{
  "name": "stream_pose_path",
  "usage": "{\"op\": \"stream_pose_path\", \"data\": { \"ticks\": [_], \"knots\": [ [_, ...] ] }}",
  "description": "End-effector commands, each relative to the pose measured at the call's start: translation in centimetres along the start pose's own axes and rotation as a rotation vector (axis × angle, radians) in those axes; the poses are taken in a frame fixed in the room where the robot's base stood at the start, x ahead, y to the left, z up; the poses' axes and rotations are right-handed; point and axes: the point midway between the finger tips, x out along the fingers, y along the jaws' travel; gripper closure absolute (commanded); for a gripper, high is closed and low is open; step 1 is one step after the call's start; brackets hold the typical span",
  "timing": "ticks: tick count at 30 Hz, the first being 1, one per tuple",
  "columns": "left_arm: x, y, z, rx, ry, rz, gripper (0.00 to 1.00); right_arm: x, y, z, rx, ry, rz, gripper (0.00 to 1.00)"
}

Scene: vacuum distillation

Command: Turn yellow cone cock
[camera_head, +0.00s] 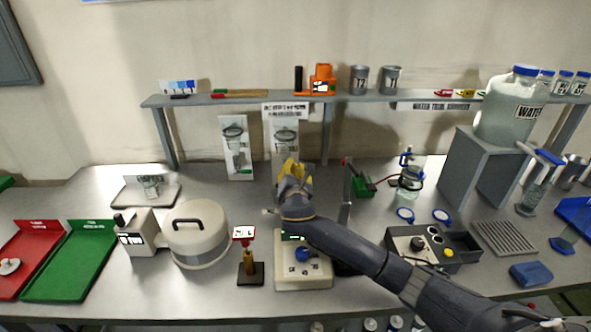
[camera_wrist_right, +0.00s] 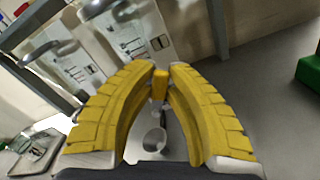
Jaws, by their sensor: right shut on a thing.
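My right gripper (camera_head: 292,180) is over the middle of the bench, behind the white hotplate-like device (camera_head: 304,274). In the right wrist view its yellow fingers (camera_wrist_right: 162,72) close at the tips on a small yellow piece, the yellow cone cock (camera_wrist_right: 160,84). A clear glass part (camera_wrist_right: 154,138) shows below the cock, between the fingers. In the head view the gripper and wrist hide the cock and most of the glassware. My left gripper is not in view.
A white round vessel with a lid (camera_head: 198,236) and a small red-topped stand (camera_head: 246,262) are left of the arm. A grey control box (camera_head: 434,246) and a glass flask (camera_head: 411,180) are to its right. A shelf (camera_head: 240,98) runs along the back.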

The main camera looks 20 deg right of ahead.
Motion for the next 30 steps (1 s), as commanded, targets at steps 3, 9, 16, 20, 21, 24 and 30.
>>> {"op": "stream_pose_path", "data": {
  "ticks": [3,9,16,20,21,24,30],
  "knots": [
    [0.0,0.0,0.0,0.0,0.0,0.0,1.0,0.0,0.5,0.0,-0.093,-0.001,0.0,1.0],
    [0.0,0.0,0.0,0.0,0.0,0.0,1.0,0.0,1.1,-0.1,-0.24,0.0,0.001,1.0],
    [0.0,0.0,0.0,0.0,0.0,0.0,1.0,0.0,1.6,-0.2,-0.362,-0.001,-0.001,1.0],
    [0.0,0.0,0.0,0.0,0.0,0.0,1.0,0.0,1.7,-0.3,-0.406,-0.001,-0.001,1.0],
    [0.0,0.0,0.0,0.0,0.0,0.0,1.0,0.0,1.8,-0.3,-0.416,-0.001,-0.001,1.0],
    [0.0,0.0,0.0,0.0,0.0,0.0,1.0,0.0,1.8,-0.4,-0.432,-0.001,0.0,1.0],
    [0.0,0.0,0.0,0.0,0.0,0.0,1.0,0.0,1.9,-0.4,-0.443,0.0,0.0,1.0]
  ]
}}
